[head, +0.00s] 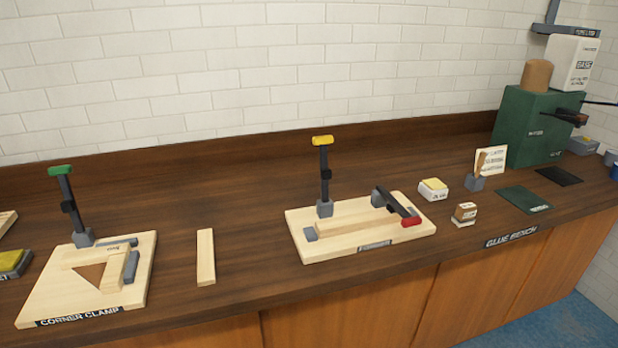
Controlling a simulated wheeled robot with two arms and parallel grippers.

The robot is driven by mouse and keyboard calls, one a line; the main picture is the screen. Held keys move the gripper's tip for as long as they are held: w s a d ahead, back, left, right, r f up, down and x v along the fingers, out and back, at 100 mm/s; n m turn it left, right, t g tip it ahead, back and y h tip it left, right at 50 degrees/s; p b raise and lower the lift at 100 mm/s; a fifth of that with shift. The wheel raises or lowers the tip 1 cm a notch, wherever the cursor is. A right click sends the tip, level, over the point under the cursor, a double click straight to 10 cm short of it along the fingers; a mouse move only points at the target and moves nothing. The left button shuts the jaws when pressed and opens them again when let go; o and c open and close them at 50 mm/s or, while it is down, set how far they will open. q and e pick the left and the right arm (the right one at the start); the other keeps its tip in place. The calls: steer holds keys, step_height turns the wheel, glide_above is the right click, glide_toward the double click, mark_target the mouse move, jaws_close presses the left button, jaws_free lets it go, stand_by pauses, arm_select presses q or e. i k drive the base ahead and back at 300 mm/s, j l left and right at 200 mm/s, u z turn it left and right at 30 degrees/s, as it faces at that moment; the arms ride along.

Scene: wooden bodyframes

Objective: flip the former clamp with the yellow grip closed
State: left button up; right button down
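A wooden former board (340,245) lies on the bench in the middle of the head view. On its left back part, a dark clamp lever (324,172) stands upright on a grey base, topped by a yellow grip (322,141). On its right part, a second dark lever (395,200) with a red grip (411,221) is swung down low over the board. A pale wood strip (350,226) lies along the board between grey blocks. Neither of my grippers is in view.
At left, the corner clamp board (45,295) carries an upright lever with a green grip (60,170). A loose wood strip (206,257) lies between the boards. Small boxes (433,189), a green mat (524,200) and a green machine (535,128) stand at right.

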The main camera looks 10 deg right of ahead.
mark_target(326, 173)
steer(key=i+l+z, duration=0.1)
steer(key=i+z, duration=0.15)
steer(key=z, duration=0.25)
steer(key=i+z, duration=0.25)
steer(key=z, duration=0.2)
